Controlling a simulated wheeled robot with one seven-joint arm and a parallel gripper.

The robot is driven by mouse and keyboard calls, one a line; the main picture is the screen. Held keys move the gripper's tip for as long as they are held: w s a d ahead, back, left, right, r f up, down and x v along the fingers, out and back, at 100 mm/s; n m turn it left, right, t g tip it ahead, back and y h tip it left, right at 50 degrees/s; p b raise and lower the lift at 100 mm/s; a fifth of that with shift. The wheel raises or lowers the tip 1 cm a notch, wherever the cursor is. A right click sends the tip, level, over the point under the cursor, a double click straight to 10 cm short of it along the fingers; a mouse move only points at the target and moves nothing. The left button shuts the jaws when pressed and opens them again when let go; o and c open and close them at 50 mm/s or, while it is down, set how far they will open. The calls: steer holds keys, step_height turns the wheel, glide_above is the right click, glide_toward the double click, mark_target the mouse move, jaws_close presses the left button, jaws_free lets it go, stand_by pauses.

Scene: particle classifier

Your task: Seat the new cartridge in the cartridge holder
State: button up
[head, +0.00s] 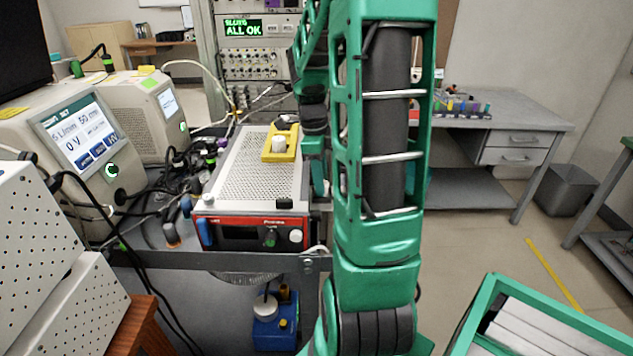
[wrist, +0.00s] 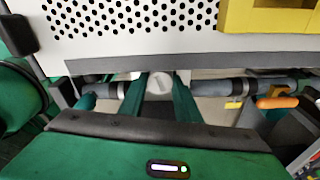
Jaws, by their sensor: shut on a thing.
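My gripper (wrist: 160,88) is shut on a pale round-ended piece (wrist: 160,82), which looks like the new cartridge. Only its end shows between the two green fingers. Dark tube sections with silver rings lie on both sides of the fingers, one on the left (wrist: 108,91) and one on the right (wrist: 212,87). They look like the cartridge holder's line, along the perforated case's edge. I cannot tell whether the cartridge touches or is seated in them. In the head view my arm hides the gripper and the cartridge.
A perforated white case (head: 250,165) with a red front (head: 252,219) stands on the bench. A green-rimmed bin (head: 465,325) is at lower right. An orange-tipped handle (wrist: 277,102) lies right of the fingers.

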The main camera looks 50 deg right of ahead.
steer(key=o, duration=1.2)
steer(key=shift+c, duration=0.2)
step_height(320, 180, up, 11)
steer(key=w, duration=0.1)
steer(key=s+a+f+n, duration=0.2)
steer(key=s+a+n, duration=0.6)
steer(key=n, duration=0.4)
steer(key=s+a+f+n+t, duration=0.1)
steer(key=s+a+f+n, duration=0.2)
steer(key=s+a+n, duration=0.4)
steer(key=s+n, duration=0.1)
steer(key=n, duration=0.3)
steer(key=shift+a+f+n+y, duration=0.25)
steer(key=shift+a+n+y, duration=0.15)
steer(key=shift+s, duration=0.1)
